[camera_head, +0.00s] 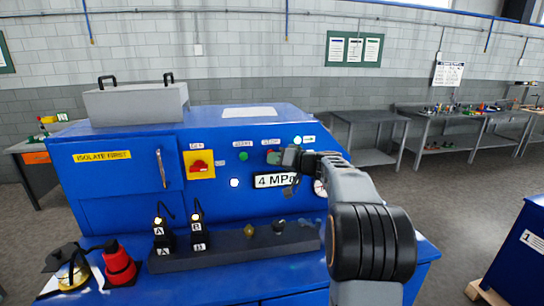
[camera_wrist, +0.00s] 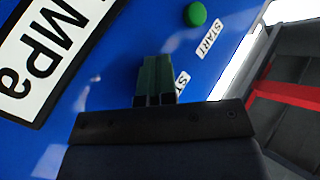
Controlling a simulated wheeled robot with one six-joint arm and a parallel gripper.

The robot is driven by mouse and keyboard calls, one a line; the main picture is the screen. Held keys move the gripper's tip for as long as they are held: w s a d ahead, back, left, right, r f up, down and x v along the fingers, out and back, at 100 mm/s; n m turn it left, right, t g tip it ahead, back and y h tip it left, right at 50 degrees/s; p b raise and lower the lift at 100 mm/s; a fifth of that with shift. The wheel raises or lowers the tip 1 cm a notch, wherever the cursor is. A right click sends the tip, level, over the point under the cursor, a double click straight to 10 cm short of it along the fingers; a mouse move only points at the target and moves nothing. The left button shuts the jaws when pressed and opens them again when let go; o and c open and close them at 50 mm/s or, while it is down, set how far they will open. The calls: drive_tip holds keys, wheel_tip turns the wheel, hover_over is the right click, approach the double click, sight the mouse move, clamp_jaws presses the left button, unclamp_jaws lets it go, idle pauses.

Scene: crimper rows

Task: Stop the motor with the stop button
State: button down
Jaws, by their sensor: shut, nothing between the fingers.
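The blue machine's front panel (camera_head: 215,190) carries a green button (camera_head: 243,156) under a START label. The same green button (camera_wrist: 195,14) and the START label (camera_wrist: 208,39) show in the wrist view. To its right in the head view is the STOP label (camera_head: 271,141). My gripper (camera_head: 273,157) is at the panel just below that label. In the wrist view my gripper's fingers (camera_wrist: 156,62) are shut together, empty, partly covering the STOP label (camera_wrist: 182,79). The stop button is hidden behind the fingers. I cannot tell whether they touch it.
A yellow plate with a red switch (camera_head: 199,164) is left of the START button. A 4 MPa display (camera_head: 275,180) lies just below my gripper, with a round gauge (camera_head: 320,187) beside it. Two black padlock-like pieces marked A and B (camera_head: 161,238) stand on the ledge below.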

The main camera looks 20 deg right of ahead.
drive_tip(key=shift+s+b, duration=0.2)
drive_tip(key=shift+b, duration=0.15)
drive_tip(key=shift+s+a+b, duration=0.15)
drive_tip(key=shift+s+b, duration=0.5)
drive_tip(key=shift+b, duration=0.15)
drive_tip(key=shift+s, duration=0.1)
drive_tip(key=shift+s+a+b, duration=0.2)
drive_tip(key=shift+s+b, duration=0.6)
drive_tip(key=shift+s+a+b, duration=0.15)
drive_tip(key=shift+s+b, duration=0.6)
drive_tip(key=shift+s, duration=0.05)
drive_tip(key=shift+s+a+b, duration=0.2)
drive_tip(key=shift+s+b, duration=0.6)
